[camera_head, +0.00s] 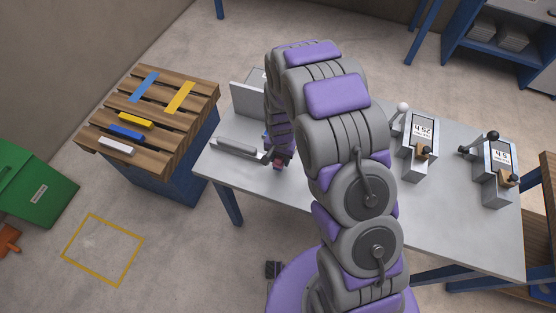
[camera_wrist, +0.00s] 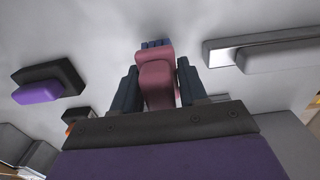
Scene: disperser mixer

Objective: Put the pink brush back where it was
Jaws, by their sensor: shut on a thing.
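The pink brush (camera_wrist: 156,82) is held between the two dark fingers of my gripper (camera_wrist: 157,88) in the wrist view, with blue bristles (camera_wrist: 157,43) at its far end. In the head view, a small pink part of the brush (camera_head: 280,161) shows at the left edge of my arm, over the left part of the grey table (camera_head: 225,168). My arm hides most of the gripper there. A slatted wooden top (camera_head: 181,118) at the left holds a yellow brush-like block (camera_head: 136,120), a blue one (camera_head: 127,132) and a white one (camera_head: 116,147).
A long grey piece (camera_head: 238,147) lies on the table just left of my gripper. Two devices with displays (camera_head: 420,130) (camera_head: 492,155) stand on the table's right side. Blue (camera_head: 144,87) and yellow (camera_head: 180,98) strips lie on the wooden top. A floor gap separates it from the table.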

